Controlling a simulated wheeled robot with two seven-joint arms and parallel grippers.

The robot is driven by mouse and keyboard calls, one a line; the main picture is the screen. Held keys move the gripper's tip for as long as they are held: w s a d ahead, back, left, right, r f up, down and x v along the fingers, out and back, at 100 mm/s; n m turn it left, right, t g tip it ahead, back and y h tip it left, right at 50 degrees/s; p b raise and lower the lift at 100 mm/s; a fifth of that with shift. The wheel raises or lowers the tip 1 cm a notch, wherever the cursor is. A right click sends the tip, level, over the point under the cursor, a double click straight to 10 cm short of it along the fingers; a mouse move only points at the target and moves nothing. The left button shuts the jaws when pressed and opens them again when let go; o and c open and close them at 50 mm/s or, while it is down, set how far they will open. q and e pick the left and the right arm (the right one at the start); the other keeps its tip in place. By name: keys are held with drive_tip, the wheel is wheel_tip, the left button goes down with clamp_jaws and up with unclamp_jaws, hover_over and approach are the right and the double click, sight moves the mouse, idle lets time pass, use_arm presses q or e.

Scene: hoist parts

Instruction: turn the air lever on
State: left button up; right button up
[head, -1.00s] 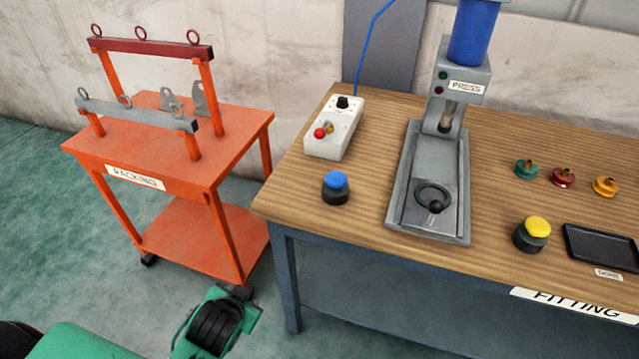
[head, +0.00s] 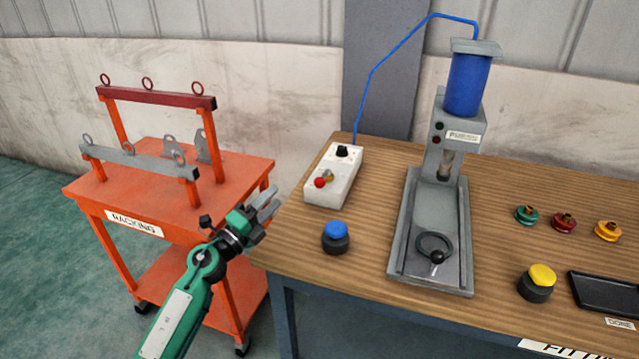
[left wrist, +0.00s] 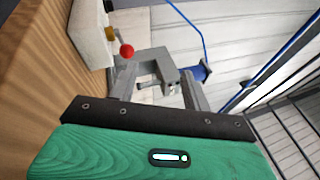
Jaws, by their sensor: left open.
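The red ball also shows in the left wrist view (left wrist: 127,50), beside the white box (left wrist: 91,32). My left gripper (head: 271,199) is open and empty, off the table's left edge, to the left of the box and apart from the lever. Its two grey fingers show in the left wrist view (left wrist: 157,84). My right gripper is not in view.
A blue button (head: 336,231) stands in front of the box. The press (head: 443,135) stands to its right, with a blue hose (head: 385,60) running from behind the box. The orange racking cart (head: 180,220) is at left, close to my left arm.

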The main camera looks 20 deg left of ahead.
sight(315, 185)
use_arm(q)
drive_tip(key=w+f+m+g, duration=0.1)
drive_tip(key=m, duration=0.1)
drive_tip(key=w+m+g+h, duration=0.1)
drive_tip(key=m+g, duration=0.1)
drive_tip(key=w+f+m+g+h, duration=0.1)
drive_tip(key=m+g, duration=0.1)
drive_tip(key=shift+w+a+f+m, duration=0.15)
drive_tip(key=shift+a+f+m, duration=0.05)
drive_tip(key=shift+f+m, duration=0.1)
drive_tip(key=p+x, duration=0.1)
drive_tip(key=x, duration=1.1)
drive_tip(key=shift+w+d+r, duration=0.15)
drive_tip(key=shift+d, duration=0.05)
drive_tip(key=shift+w+d, duration=0.35)
drive_tip(key=shift+w, duration=0.15)
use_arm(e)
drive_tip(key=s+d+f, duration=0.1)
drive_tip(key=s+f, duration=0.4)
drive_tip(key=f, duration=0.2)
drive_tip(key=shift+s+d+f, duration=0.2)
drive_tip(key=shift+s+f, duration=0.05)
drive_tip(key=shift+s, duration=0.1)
